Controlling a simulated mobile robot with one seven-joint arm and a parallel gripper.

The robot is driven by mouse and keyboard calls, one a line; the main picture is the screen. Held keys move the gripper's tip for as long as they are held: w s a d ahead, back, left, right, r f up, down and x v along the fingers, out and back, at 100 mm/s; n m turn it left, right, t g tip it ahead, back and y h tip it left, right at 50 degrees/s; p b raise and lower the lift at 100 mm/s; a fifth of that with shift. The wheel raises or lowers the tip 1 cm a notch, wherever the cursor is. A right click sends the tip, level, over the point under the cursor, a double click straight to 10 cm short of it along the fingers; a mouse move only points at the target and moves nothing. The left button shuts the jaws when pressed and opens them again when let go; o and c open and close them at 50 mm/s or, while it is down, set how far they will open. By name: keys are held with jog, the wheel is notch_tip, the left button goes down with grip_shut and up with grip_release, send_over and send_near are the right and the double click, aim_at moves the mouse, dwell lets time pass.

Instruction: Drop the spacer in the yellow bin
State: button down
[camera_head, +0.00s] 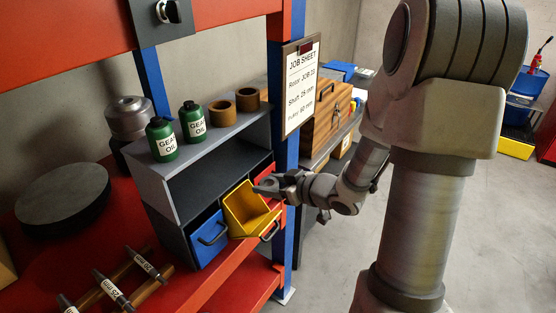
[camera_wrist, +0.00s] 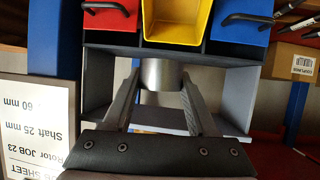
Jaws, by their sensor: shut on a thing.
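The yellow bin (camera_head: 240,214) sits tilted outward in the lower row of the grey shelf unit, its open top showing. It also shows at the top of the wrist view (camera_wrist: 178,20). My gripper (camera_head: 268,186) is at the bin's upper right side, with its fingers pointing left toward the opening. In the wrist view my gripper (camera_wrist: 161,88) is shut on a short grey metal cylinder, the spacer (camera_wrist: 162,73), held between the fingertips just short of the yellow bin in the picture. The spacer cannot be made out clearly in the head view.
A blue bin (camera_head: 208,240) is left of the yellow one and a red bin (camera_head: 265,173) is behind my gripper. Green oil bottles (camera_head: 193,121) and brown rings (camera_head: 222,113) stand on the shelf top. A blue post (camera_head: 285,150) with a job sheet (camera_head: 301,88) is close by.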

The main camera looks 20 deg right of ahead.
aim_at(262, 181)
jog(key=shift+s+d+r+n+g+y+p, duration=0.2)
jog(key=shift+s+r+p, duration=0.25)
jog(key=shift+r+p, duration=0.15)
jog(key=shift+s+d+r+n+g+y+p, duration=0.1)
jog(key=shift+s+d+r+p, duration=0.1)
jog(key=shift+s+r+p, duration=0.3)
jog(key=shift+s+d+r+y+p, duration=0.1)
jog(key=shift+s+r+y+p, duration=0.05)
jog(key=shift+s+y+p, duration=0.2)
jog(key=shift+w+f+b, duration=0.2)
jog(key=shift+f+b, duration=0.15)
jog(key=shift+b, duration=0.05)
jog(key=f+b+x, duration=0.1)
jog(key=b+x, duration=0.5)
jog(key=x, duration=0.2)
jog(key=shift+a, duration=0.2)
jog(key=shift+f, duration=0.1)
